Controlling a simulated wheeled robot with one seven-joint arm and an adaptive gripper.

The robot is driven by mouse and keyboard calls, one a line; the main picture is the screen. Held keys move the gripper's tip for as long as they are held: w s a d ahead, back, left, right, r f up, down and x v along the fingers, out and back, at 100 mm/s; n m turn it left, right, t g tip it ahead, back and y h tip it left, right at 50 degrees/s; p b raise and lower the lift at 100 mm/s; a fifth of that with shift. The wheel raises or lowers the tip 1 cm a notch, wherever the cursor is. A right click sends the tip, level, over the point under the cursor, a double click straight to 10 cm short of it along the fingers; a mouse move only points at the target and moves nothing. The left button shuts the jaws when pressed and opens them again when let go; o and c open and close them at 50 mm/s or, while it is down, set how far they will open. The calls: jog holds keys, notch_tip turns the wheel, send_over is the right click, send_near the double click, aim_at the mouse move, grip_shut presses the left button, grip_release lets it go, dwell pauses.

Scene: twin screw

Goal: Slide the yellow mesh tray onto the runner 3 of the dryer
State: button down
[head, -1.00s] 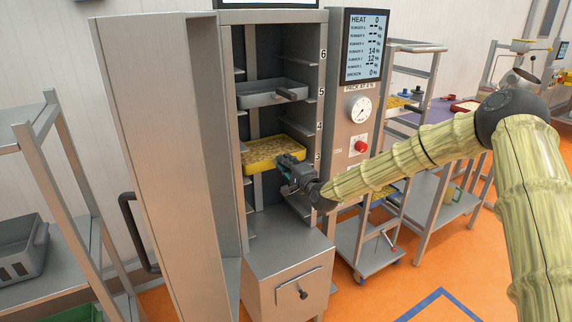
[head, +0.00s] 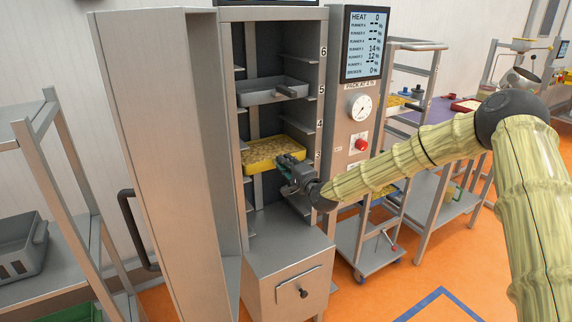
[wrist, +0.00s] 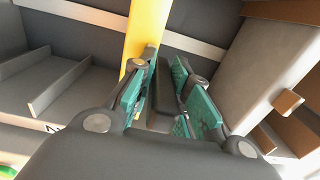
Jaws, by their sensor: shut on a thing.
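The yellow mesh tray (head: 268,153) is inside the open dryer (head: 326,110), filled with pale pieces, at about the level of the label 3. My gripper (head: 286,166) is at the tray's front right and is shut on its dark handle. In the wrist view my gripper's teal pads (wrist: 160,92) stand on both sides of the dark handle (wrist: 162,95), with the yellow tray edge (wrist: 148,30) beyond. The tray looks about level. Whether it rests on the runner 3 rails cannot be told, as my gripper hides part of its right side.
A grey tray (head: 272,91) sits higher, near the label 5. The dryer door (head: 165,150) stands open on the left. A control panel (head: 362,50) is on the right, with a wheeled rack (head: 372,252) beside it. A metal shelf (head: 75,240) stands far left.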

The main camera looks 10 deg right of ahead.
dwell(0.3)
jog(key=c, duration=1.3)
grip_release()
jog(key=shift+f, duration=0.1)
jog(key=shift+s, duration=0.15)
jog(key=v, duration=1.1)
jog(key=shift+s+d, duration=0.2)
jog(key=shift+s, duration=0.15)
